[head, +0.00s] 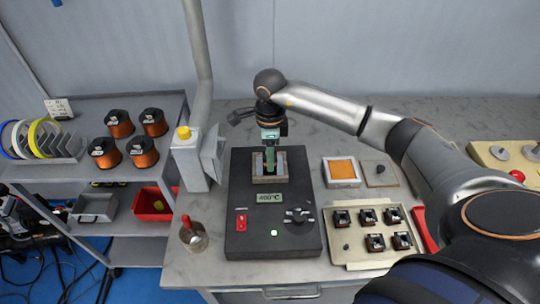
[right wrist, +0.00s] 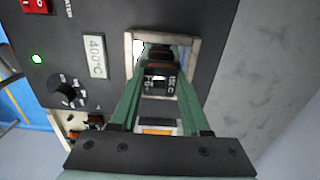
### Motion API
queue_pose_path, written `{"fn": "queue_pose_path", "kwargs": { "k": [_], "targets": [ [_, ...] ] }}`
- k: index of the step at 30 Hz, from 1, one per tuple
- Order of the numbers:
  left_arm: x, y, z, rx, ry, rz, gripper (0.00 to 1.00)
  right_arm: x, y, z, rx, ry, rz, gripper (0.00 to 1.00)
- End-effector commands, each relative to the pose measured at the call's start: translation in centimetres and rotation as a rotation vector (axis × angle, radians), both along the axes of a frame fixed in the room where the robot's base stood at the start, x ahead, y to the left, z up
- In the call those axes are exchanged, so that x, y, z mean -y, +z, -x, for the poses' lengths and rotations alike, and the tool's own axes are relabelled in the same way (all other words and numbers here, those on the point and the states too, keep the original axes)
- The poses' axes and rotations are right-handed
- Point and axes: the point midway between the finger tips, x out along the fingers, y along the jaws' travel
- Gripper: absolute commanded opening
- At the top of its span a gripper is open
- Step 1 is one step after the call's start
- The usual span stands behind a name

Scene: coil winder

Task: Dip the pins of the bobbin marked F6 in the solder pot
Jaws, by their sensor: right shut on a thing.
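My right gripper (head: 270,158) is over the opening of the solder pot (head: 240,222), a dark box whose display reads 400°C and whose green light is lit. In the right wrist view, the green fingers (right wrist: 158,82) are shut on a small dark bobbin (right wrist: 157,84) with white marking, too small to read surely. The bobbin is inside the outline of the pot's pale square rim (right wrist: 130,52). The pins are hidden, so I cannot tell whether they touch the solder. My left gripper is not in view.
A tray (head: 352,262) right of the pot holds several bobbins and one bare peg (head: 346,246). Behind it are an orange-filled dish (head: 341,170) and a plate with a dark knob (head: 380,170).

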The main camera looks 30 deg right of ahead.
Motion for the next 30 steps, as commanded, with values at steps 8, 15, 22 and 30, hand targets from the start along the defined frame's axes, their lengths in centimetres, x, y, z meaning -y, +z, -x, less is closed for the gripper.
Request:
{"fn": "queue_pose_path", "kwargs": {
  "k": [8,15,22,30],
  "targets": [
    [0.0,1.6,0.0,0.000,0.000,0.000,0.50,0.0,2.3,0.0,0.001,-0.001,0.001,0.00],
    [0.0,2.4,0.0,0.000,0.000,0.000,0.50,0.0,4.0,0.0,0.001,0.000,0.001,0.00],
    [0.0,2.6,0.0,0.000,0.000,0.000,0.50,0.0,4.6,0.0,-0.001,0.000,0.001,0.00],
    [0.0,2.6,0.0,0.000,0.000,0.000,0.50,0.0,4.5,0.0,0.000,0.000,0.000,0.00]
  ]
}}
